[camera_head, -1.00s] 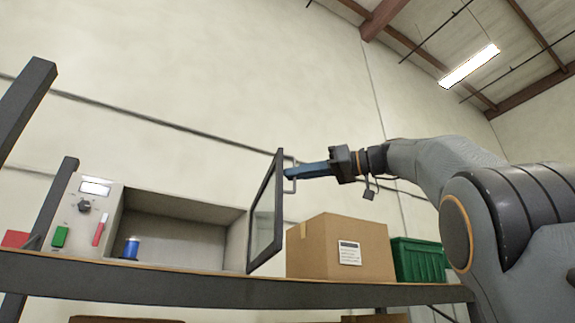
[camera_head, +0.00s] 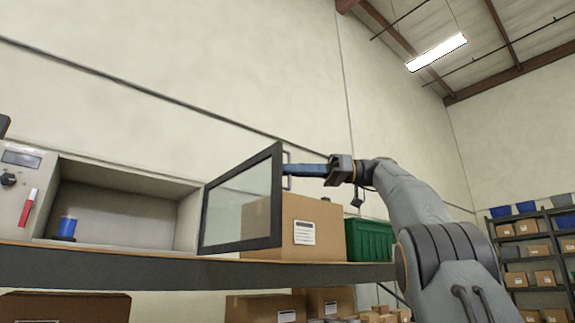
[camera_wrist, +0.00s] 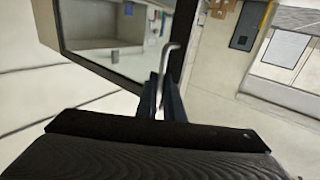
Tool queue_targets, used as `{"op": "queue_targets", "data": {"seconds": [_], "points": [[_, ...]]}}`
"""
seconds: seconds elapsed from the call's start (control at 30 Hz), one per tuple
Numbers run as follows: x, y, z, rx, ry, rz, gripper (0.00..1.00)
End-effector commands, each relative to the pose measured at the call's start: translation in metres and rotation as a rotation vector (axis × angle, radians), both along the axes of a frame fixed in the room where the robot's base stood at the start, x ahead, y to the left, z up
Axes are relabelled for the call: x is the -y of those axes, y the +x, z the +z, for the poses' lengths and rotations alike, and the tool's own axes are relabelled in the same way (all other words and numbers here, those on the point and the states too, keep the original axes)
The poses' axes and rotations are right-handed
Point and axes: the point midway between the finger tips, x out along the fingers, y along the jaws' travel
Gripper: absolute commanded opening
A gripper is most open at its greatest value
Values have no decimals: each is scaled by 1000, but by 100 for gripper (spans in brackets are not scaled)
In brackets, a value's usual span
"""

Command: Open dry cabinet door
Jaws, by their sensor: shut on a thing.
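The dry cabinet (camera_head: 122,173) sits on the shelf at the left, its front open and its inside in view. Its glass door (camera_head: 267,243), with a dark frame, stands swung out to the right. The door also shows in the wrist view (camera_wrist: 105,66). The bar handle (camera_head: 288,171) is on the door's outer edge, and it shows in the wrist view (camera_wrist: 171,47) between the fingers. My gripper (camera_head: 292,170) is shut on the handle from the right; it also shows in the wrist view (camera_wrist: 163,90). A blue spool (camera_head: 68,226) stands inside the cabinet's opening.
A cardboard box (camera_head: 318,213) stands on the shelf behind the door, and a green crate (camera_head: 370,240) is right of it. The shelf's front edge (camera_head: 130,272) runs below. Racks with boxes (camera_head: 535,250) stand far right. The space in front of the door looks clear.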

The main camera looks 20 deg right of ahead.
Motion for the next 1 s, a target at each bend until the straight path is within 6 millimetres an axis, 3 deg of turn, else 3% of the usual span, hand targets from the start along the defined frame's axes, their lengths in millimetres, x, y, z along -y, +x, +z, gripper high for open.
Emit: {"op": "queue_targets", "data": {"seconds": [0.03,0.33,0.4,0.47,0.77,1.0], "points": [[4,6,-8,-16,0,-5,0],[8,6,-8,-17,0,-12,0],[8,6,-8,-15,1,-12,19],[8,5,-7,-13,0,-12,26],[10,2,-4,-7,0,-14,26],[37,-6,-4,-6,0,-17,26]]}}
